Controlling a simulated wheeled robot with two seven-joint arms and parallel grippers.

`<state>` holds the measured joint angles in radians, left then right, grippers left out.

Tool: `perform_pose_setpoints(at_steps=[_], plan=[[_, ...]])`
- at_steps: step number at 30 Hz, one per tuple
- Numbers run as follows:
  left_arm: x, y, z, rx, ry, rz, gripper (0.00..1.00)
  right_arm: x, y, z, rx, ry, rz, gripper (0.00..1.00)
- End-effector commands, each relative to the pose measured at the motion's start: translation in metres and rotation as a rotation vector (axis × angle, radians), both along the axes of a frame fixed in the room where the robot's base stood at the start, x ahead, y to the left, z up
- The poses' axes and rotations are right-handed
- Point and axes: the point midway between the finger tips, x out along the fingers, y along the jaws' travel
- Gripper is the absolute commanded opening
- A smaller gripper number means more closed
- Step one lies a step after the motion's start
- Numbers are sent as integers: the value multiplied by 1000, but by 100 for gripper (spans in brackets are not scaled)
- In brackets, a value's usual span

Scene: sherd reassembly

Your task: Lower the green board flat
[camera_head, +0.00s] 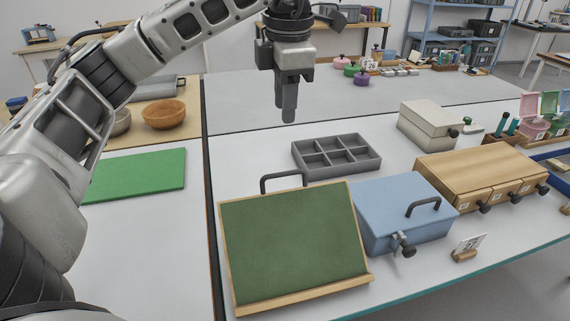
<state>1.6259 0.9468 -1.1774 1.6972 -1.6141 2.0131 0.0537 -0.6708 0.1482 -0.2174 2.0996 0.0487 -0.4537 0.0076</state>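The green board (292,240) has a thin wooden frame and a wooden ledge along its lower edge. It stands tilted back on the white table, facing me. A dark bar handle (283,177) shows at its upper edge. My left gripper (289,112) hangs in the air with its fingers pointing down, above and beyond the board's top edge and apart from it. Its fingers overlap in this view, so I cannot tell whether they are open or shut. I see nothing held. The board's back is hidden. My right gripper is not in view.
A blue box (400,208) with a handle stands close to the board's right side. A grey compartment tray (336,157) lies behind. A wooden drawer box (480,175) and a cream box (428,123) stand farther right. A flat green mat (140,174) lies on the left table.

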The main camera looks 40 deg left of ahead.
Motion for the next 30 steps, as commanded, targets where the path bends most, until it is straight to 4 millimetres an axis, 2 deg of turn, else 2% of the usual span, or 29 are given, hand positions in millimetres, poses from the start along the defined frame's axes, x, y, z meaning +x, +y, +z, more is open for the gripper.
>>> perform_pose_setpoints(at_steps=[1,4,15,24,30], plan=[[0,1,-14,-1,5,-1,32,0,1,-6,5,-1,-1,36],[2,2,-36,-3,6,-2,32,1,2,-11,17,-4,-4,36],[8,8,-114,-5,5,-5,32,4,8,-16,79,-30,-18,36],[10,12,-141,-3,3,-3,32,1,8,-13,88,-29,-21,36],[11,12,-144,-3,1,-4,32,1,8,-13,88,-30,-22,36]])
